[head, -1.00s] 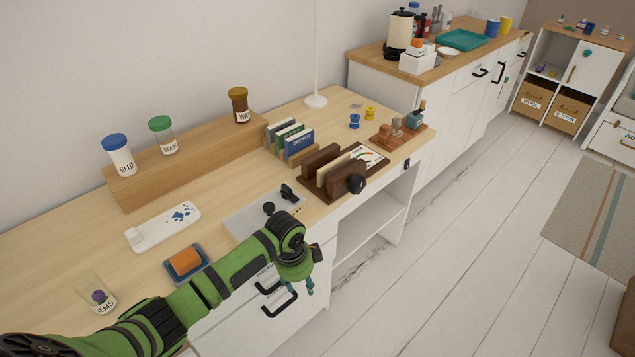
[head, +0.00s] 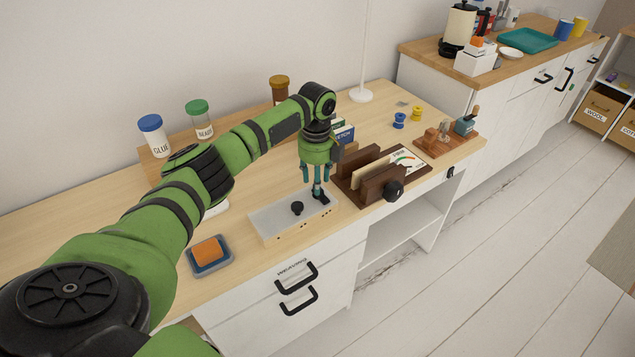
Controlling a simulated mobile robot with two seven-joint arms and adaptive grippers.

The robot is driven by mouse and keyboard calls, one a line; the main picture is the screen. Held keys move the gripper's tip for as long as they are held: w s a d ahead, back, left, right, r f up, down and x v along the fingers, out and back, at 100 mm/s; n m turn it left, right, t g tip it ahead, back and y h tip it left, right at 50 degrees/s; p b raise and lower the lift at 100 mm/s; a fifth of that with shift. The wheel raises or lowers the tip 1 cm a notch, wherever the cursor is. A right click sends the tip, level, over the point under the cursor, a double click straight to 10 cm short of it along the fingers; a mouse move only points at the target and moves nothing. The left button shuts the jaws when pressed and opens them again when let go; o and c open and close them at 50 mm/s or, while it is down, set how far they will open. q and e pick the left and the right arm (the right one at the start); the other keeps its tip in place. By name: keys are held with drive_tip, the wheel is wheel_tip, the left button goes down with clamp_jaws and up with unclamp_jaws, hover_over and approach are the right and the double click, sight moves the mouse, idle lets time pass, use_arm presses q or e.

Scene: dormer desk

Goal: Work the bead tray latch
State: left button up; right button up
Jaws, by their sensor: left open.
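A pale grey flat box (head: 270,226) lies near the desk's front edge, with a round black knob (head: 297,208) and a small black lever-like part (head: 322,198) on its top. I cannot tell for sure that this part is the latch. My left gripper (head: 317,194) points down over the right end of the box, open, its fingertips at the black part; contact cannot be told. The white tray with blue beads is almost wholly hidden behind my left arm; only a sliver (head: 217,209) shows. My right gripper is out of view.
A wooden rack with a black knob (head: 393,190) stands close right of the gripper. An orange block in a blue dish (head: 210,252) sits to the left. Jars (head: 152,136) stand on the shelf behind my arm. Drawers with black handles (head: 297,277) are below.

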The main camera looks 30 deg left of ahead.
use_arm(q)
wheel_tip(320, 180, down, 2)
drive_tip(key=shift+f, duration=0.2)
clamp_jaws()
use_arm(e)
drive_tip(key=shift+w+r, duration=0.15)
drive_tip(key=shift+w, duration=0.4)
